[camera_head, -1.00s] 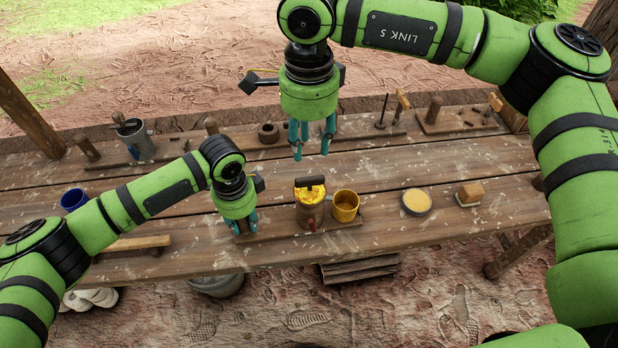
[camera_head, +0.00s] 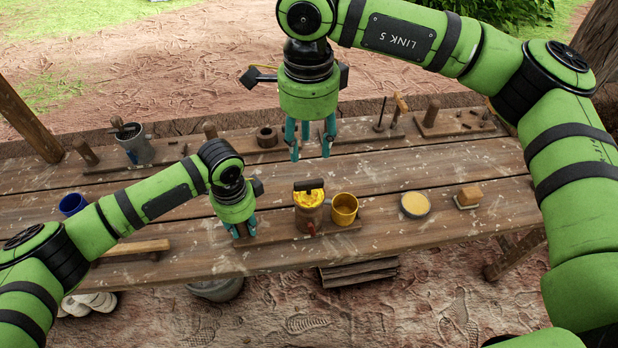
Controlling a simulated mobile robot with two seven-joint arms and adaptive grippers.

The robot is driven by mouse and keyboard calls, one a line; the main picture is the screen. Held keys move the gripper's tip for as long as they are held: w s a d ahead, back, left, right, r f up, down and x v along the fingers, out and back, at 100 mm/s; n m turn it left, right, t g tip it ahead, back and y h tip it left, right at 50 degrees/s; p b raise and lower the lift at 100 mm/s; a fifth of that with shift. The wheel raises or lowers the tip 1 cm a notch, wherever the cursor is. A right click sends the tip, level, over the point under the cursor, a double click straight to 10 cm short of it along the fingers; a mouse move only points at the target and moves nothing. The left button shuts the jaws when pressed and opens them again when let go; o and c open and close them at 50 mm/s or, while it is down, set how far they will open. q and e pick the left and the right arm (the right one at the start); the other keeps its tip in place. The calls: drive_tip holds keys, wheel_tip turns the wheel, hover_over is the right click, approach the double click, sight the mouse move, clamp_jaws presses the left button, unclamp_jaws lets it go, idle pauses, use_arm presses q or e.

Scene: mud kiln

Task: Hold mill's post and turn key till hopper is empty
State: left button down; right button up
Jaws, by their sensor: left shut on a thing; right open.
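The mill (camera_head: 308,216) is a brown, round body on a wooden board (camera_head: 280,238) near the table's front edge. Its hopper (camera_head: 308,198) holds yellow stuff, and a dark bar, perhaps the key (camera_head: 308,184), lies across its top. A yellow cup (camera_head: 344,209) stands right beside the mill on the same board. My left gripper (camera_head: 243,231) is at the board's left end, shut on the post, which it mostly hides. My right gripper (camera_head: 309,146) is open and empty, pointing down above the table, behind the mill and apart from it.
A round dish of yellow stuff (camera_head: 415,204) and a tan block (camera_head: 468,196) sit to the right. A blue cup (camera_head: 73,202) and a wooden bar (camera_head: 135,247) are at left. Pegged boards and a grey tool pot (camera_head: 136,146) line the back. The table's middle is mostly clear.

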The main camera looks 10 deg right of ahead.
sight(309, 183)
wheel_tip(309, 183, down, 11)
idle(0.3)
drive_tip(key=shift+c, duration=0.4)
clamp_jaws()
